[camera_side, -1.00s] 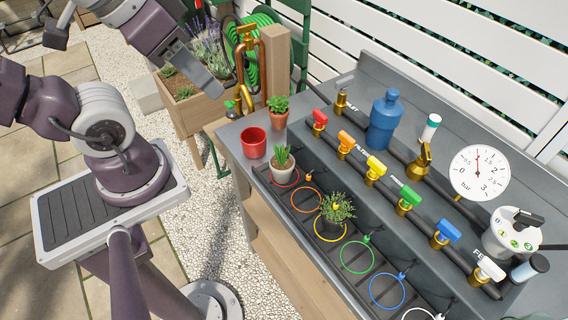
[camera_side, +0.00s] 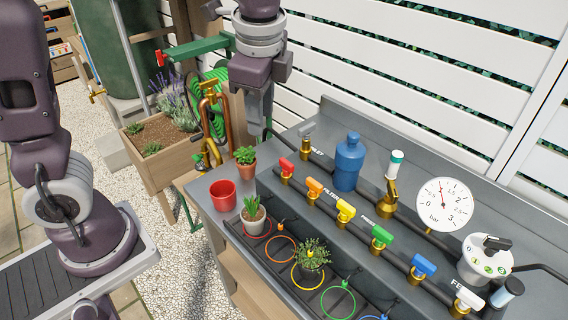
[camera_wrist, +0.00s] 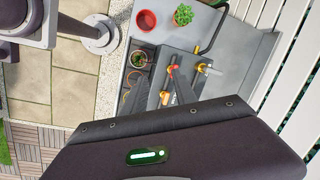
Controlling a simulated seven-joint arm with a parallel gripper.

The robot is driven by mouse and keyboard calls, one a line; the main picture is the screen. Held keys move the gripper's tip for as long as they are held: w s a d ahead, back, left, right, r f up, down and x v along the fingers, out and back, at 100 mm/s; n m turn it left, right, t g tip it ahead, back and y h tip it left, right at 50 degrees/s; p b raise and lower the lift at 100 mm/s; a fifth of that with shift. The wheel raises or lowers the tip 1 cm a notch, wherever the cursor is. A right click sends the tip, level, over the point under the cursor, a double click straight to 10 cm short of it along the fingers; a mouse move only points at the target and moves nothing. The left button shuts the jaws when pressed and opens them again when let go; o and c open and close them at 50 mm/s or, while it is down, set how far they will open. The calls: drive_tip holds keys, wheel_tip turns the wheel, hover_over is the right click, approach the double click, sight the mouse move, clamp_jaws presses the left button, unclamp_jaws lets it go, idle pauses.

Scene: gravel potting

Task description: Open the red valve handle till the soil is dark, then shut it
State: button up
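The red valve handle (camera_side: 286,165) is the leftmost of a row of coloured handles on the bench pipe. It also shows in the wrist view (camera_wrist: 172,71). My gripper (camera_side: 259,122) points down, above and behind the red handle, apart from it in the side view. A pale pot with a succulent (camera_side: 253,217) stands at the red ring (camera_side: 262,236) in the trough.
Orange (camera_side: 314,186), yellow (camera_side: 345,209), green (camera_side: 381,236), blue (camera_side: 423,265) and white (camera_side: 468,296) handles follow rightward. A blue bottle (camera_side: 349,163) and pressure gauge (camera_side: 444,205) stand behind. A red pot (camera_side: 223,194) and potted plant (camera_side: 246,172) sit left.

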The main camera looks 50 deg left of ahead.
sight(287, 161)
drive_tip(key=w+f+m, duration=0.2)
drive_tip(key=f, duration=0.2)
drive_tip(key=w+f+m+g+y, duration=0.1)
drive_tip(key=w+f+m, duration=0.1)
drive_tip(key=f, duration=0.3)
drive_tip(key=w+f+m+y, duration=0.1)
drive_tip(key=w+f, duration=0.1)
drive_tip(key=f, duration=0.3)
drive_tip(key=shift+w+m, duration=0.35)
drive_tip(key=shift+m, duration=0.05)
drive_tip(key=shift+c, duration=0.2)
clamp_jaws()
